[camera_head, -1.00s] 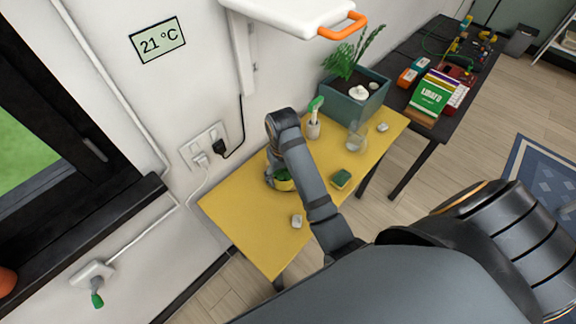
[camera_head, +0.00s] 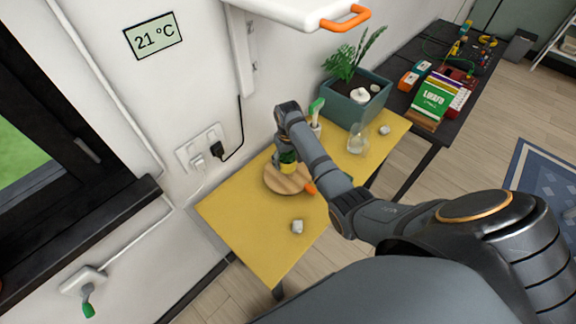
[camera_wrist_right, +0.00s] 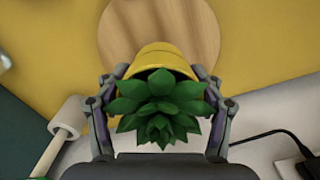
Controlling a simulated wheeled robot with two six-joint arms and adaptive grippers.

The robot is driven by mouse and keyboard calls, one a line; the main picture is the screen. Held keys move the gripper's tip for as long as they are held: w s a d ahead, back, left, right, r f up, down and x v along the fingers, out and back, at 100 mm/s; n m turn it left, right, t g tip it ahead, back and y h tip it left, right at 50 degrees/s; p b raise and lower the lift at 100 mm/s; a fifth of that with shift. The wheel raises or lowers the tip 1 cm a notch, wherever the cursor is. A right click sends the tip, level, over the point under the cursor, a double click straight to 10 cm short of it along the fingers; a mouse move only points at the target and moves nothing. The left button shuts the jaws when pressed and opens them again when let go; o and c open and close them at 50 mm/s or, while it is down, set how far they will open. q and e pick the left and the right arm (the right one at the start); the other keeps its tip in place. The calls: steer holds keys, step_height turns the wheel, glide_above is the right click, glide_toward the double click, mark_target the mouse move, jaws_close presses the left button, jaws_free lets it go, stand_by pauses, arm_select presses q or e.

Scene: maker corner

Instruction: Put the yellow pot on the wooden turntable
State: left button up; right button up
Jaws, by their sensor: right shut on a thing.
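The yellow pot (camera_head: 288,168) holds a green succulent (camera_wrist_right: 162,105). My right gripper (camera_head: 286,156) is shut on the pot; in the right wrist view, its fingers grip the pot (camera_wrist_right: 160,60) from both sides. The round wooden turntable (camera_head: 276,183) lies on the yellow table. The pot overlaps the turntable's back part in the head view, and the near edge of the turntable (camera_wrist_right: 160,22) in the wrist view. I cannot tell whether the pot touches it. My left gripper is not in view.
An orange piece (camera_head: 310,188) shows at the turntable's right edge. A white block (camera_head: 297,226) lies at the front of the yellow table (camera_head: 245,215). A cup with a green-topped brush (camera_head: 316,108), a clear glass (camera_head: 358,139) and a planter (camera_head: 357,105) stand behind right. Wall sockets (camera_head: 200,150) are close.

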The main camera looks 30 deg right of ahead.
mark_target(288, 166)
step_height(288, 166, down, 3)
steer(key=shift+w+d+f, duration=0.1)
steer(key=shift+w+f, duration=0.05)
steer(key=shift+f, duration=0.05)
steer(key=shift+f, duration=0.15)
steer(key=o, duration=1.4)
step_height(288, 166, up, 12)
steer(key=shift+r+b, duration=0.2)
steer(key=shift+b, duration=0.35)
